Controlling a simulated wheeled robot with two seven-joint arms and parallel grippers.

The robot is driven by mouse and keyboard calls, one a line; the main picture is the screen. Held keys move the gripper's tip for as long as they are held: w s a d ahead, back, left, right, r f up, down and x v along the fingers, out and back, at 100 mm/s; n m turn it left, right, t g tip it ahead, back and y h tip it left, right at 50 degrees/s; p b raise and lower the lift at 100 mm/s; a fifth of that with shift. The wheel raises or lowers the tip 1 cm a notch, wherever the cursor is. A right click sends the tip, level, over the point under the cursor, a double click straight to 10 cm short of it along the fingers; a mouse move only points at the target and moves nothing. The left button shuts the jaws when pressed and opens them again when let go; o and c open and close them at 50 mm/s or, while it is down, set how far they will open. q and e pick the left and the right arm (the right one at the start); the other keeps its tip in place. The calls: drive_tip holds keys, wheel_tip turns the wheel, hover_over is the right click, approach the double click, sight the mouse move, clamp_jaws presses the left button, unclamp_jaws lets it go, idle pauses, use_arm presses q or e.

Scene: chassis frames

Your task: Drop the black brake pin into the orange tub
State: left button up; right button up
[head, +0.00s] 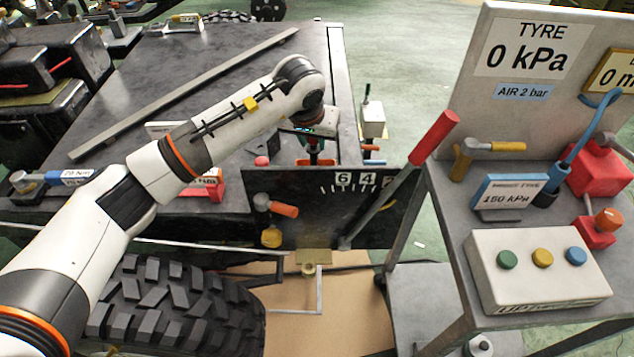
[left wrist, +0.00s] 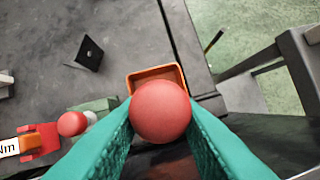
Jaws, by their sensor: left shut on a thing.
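My left gripper (head: 316,150) is over the far right part of the dark bench top. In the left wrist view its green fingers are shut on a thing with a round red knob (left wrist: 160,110). The rest of that thing is hidden behind the knob, so I cannot see whether it is a black pin. The orange tub (left wrist: 147,76) lies beyond and below the knob, which covers its near part. Its open top shows near the bench edge. My right gripper is in neither view.
A second red knob (left wrist: 72,123) is left of the tub, by a green block (left wrist: 97,107). A dark bracket (left wrist: 88,53) stands farther back. A long grey bar (head: 185,93) lies across the bench. A lever with a red grip (head: 435,138) rises at the right.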

sight(313, 160)
use_arm(q)
drive_tip(key=shift+f+b, duration=1.2)
drive_tip(key=shift+f, duration=1.85)
drive_tip(key=o, duration=1.1)
drive_tip(key=v, duration=1.2)
drive_tip(key=shift+s, duration=0.1)
